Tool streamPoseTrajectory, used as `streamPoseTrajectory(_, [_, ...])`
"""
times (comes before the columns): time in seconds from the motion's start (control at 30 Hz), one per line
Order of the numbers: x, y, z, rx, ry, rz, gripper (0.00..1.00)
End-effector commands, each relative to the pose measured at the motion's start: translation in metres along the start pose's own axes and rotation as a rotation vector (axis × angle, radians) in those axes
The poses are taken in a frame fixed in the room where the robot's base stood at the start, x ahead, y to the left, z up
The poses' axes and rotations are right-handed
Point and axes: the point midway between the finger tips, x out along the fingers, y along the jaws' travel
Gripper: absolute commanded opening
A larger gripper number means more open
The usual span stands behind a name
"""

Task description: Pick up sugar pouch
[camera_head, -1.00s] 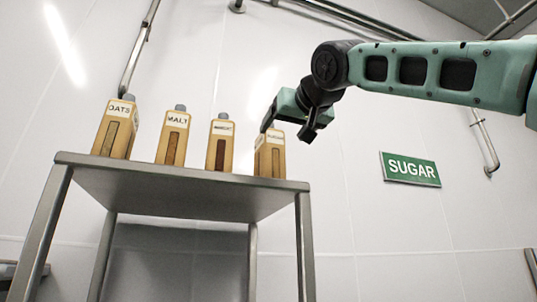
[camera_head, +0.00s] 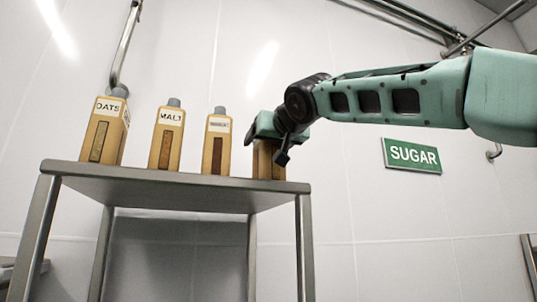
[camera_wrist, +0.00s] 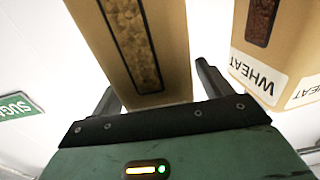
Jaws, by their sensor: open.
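The sugar pouch (camera_head: 264,164) is a tan upright pack with a dark window strip, at the right end of the metal table. My gripper (camera_head: 270,136) is over its upper part in the head view and hides its label and top. In the wrist view the pouch (camera_wrist: 182,50) stands between the two dark fingers of my gripper (camera_wrist: 160,90), one on each side. The jaws are open, with a gap visible beside the pouch. Its window shows light brown grains.
A wheat pouch (camera_head: 216,145) stands close to the left, and shows near a finger in the wrist view (camera_wrist: 262,65). Malt (camera_head: 166,137) and oats (camera_head: 104,130) pouches stand further left. The metal table (camera_head: 170,188) has bare gaps between them. A green SUGAR sign (camera_head: 412,156) hangs on the wall.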

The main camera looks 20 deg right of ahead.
Motion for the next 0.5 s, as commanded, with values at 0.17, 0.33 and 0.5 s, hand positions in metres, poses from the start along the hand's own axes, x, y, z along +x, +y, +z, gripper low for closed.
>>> streamPoseTrajectory(0.17, [-0.0003,-0.0001,0.0004,0.0,0.0,0.0,0.56])
streamPoseTrajectory(0.33, [-0.0004,-0.0002,0.0002,0.0,0.0,0.0,0.11])
streamPoseTrajectory(0.5, [-0.0013,0.0,-0.0017,0.001,0.004,-0.001,0.11])
